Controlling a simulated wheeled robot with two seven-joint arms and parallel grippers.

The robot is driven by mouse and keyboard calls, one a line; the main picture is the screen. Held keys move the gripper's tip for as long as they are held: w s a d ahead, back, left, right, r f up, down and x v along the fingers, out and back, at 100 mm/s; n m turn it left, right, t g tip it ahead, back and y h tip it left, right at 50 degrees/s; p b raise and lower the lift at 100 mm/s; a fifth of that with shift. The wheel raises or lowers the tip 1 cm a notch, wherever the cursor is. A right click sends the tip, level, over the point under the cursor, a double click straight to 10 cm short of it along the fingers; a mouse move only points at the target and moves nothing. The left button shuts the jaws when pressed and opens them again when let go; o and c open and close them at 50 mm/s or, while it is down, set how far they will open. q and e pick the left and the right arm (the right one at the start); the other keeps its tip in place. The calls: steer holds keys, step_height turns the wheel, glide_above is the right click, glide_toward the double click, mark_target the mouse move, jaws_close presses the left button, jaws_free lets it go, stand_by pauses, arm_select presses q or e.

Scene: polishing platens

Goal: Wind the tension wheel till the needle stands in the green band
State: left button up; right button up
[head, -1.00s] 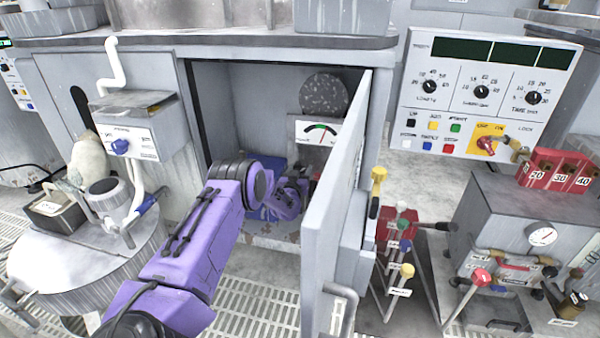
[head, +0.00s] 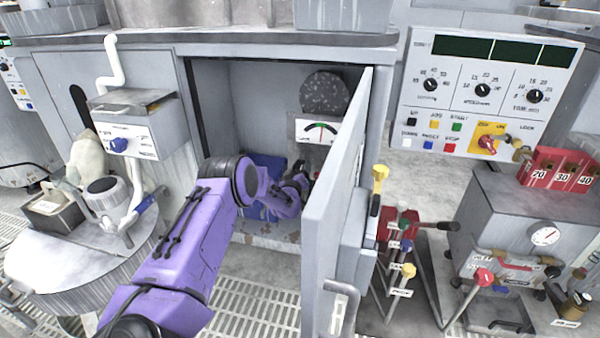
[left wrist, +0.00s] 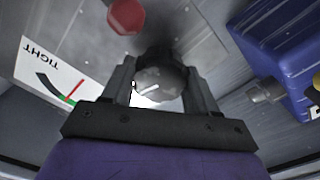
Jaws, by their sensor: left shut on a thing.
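My left arm reaches into the open cabinet in the head view, with its left gripper (head: 306,172) deep inside and partly hidden by the door. In the left wrist view the left gripper (left wrist: 160,82) is shut on a round grey part, which looks like the tension wheel (left wrist: 158,84). The white gauge (head: 316,131) is on the cabinet's back wall. It also shows upside down in the left wrist view (left wrist: 42,70), with a "TIGHT" mark and a red needle (left wrist: 75,91). The needle's tip is at or near the green band (left wrist: 67,101). My right gripper is out of view.
The open cabinet door (head: 335,205) stands close on the right of my arm. In the left wrist view a red hexagonal knob (left wrist: 127,17) is beyond the wheel, and a blue block (left wrist: 275,50) is at right. A dark speckled disc (head: 324,92) is above the gauge.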

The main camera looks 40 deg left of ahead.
arm_select(q)
steer(key=shift+f+n, duration=0.15)
steer(key=shift+n, duration=0.85)
steer(key=shift+d, duration=0.1)
steer(key=o, duration=0.8)
steer(key=shift+c, duration=0.2)
steer(key=p+v, duration=0.3)
steer(key=v, duration=0.7)
steer(key=shift+s, duration=0.25)
steer(key=shift+d, duration=0.1)
